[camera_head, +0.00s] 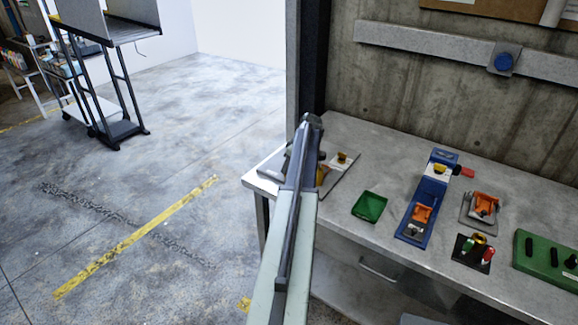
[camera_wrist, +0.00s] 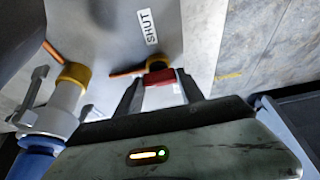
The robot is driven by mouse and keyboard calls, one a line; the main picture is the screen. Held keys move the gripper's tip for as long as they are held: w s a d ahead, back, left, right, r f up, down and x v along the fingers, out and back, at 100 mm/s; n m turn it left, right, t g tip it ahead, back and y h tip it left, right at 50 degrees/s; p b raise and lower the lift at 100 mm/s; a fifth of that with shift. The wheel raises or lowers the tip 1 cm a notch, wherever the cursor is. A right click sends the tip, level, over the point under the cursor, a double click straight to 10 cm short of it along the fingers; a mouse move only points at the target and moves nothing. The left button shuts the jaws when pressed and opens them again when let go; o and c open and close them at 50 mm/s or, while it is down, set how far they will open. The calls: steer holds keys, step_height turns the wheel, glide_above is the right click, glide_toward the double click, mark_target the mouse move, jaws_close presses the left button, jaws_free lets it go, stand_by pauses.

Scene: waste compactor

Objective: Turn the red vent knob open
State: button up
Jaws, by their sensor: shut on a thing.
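The red vent knob (camera_wrist: 160,77) shows in the wrist view, below a yellow collar (camera_wrist: 157,63) with an orange pointer (camera_wrist: 127,70) reaching left. My gripper (camera_wrist: 160,88) has a finger on each side of the knob and is shut on it. A SHUT label (camera_wrist: 150,25) is on the grey plate (camera_wrist: 105,25) above the knob in the picture. In the head view my arm reaches the left end of the bench, over a grey plate (camera_head: 345,180); the arm hides the knob there.
In the wrist view a grey valve (camera_wrist: 58,105) with a yellow collar stands close left of my gripper. On the bench (camera_head: 345,225) are a green tray (camera_head: 370,206), a blue fixture (camera_head: 412,222) and an orange part (camera_head: 485,203). A dark post (camera_head: 307,60) stands behind my arm.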

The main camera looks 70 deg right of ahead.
steer(key=shift+s, duration=0.1)
steer(key=o, duration=1.4)
steer(key=shift+c, duration=0.2)
steer(key=p+v, duration=0.7)
steer(key=shift+r, duration=0.4)
steer(key=shift+s, duration=0.15)
